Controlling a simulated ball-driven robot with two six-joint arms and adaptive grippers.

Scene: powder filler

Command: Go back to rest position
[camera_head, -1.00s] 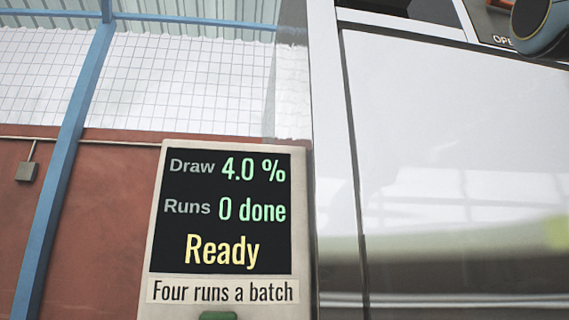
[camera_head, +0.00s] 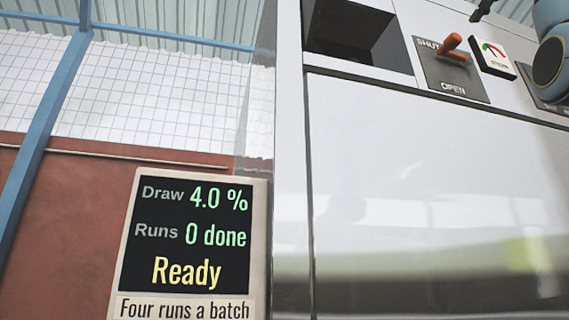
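The powder filler's pale front panel (camera_head: 430,190) fills the right half of the head view. A lever with an orange handle (camera_head: 453,46) sits on a dark plate marked SHUT and OPEN, its handle up near the SHUT end. A display (camera_head: 185,240) on the left reads Draw 4.0 %, Runs 0 done, Ready. Part of my blue and dark arm (camera_head: 550,60) shows at the top right edge. Neither gripper's fingers can be made out.
A dark square opening (camera_head: 358,35) is at the top of the machine. A small gauge (camera_head: 493,58) is right of the lever. A label below the display reads Four runs a batch. A blue post (camera_head: 40,150) stands before the tiled and red wall at left.

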